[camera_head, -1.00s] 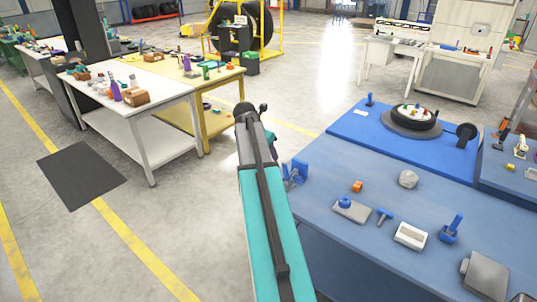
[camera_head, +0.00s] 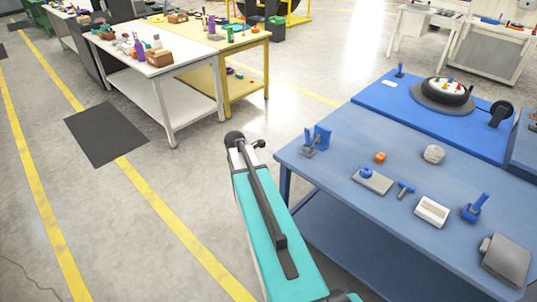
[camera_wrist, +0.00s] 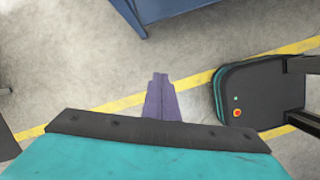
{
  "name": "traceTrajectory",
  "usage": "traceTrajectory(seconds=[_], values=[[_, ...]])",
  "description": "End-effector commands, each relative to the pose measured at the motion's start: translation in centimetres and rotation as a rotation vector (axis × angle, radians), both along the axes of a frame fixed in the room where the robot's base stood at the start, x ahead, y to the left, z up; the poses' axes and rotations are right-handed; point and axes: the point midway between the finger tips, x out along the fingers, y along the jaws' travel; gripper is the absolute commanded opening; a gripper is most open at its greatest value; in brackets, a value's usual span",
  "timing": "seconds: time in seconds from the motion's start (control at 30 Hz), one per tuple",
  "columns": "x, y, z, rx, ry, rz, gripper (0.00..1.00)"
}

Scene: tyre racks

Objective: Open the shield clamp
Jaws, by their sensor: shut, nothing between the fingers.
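A blue upright clamp-like fixture with a grey base (camera_head: 318,140) stands at the left corner of the blue workbench in the head view. Another blue device with a raised lever (camera_head: 474,208) stands near the bench's right side. I cannot tell for certain which is the shield clamp. My gripper (camera_wrist: 160,78) shows in the wrist view as purple fingers, shut together and empty, over bare floor. It is hidden in the head view, where my teal arm stands left of the bench. No clamp shows in the wrist view.
A white table (camera_head: 160,70) stands at the upper left. The floor between is clear, with a black mat (camera_head: 106,134).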

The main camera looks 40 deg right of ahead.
Motion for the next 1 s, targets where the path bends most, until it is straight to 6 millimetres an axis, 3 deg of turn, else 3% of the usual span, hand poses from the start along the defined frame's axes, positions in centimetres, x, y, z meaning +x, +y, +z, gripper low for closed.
traceTrajectory(seconds=[0.03,0.1,0.5,0.77,1.0], values=[[-0.7,1.9,-2.2,0.016,0.006,-0.034,0.00],[-1.4,4.1,-4.5,0.036,0.009,-0.091,0.00],[-7.8,15.8,-16.4,0.099,0.066,-0.433,0.00],[-13.9,22.3,-22.6,0.092,0.125,-0.664,0.00],[-20.5,27.4,-27.3,0.043,0.185,-0.877,0.00]])
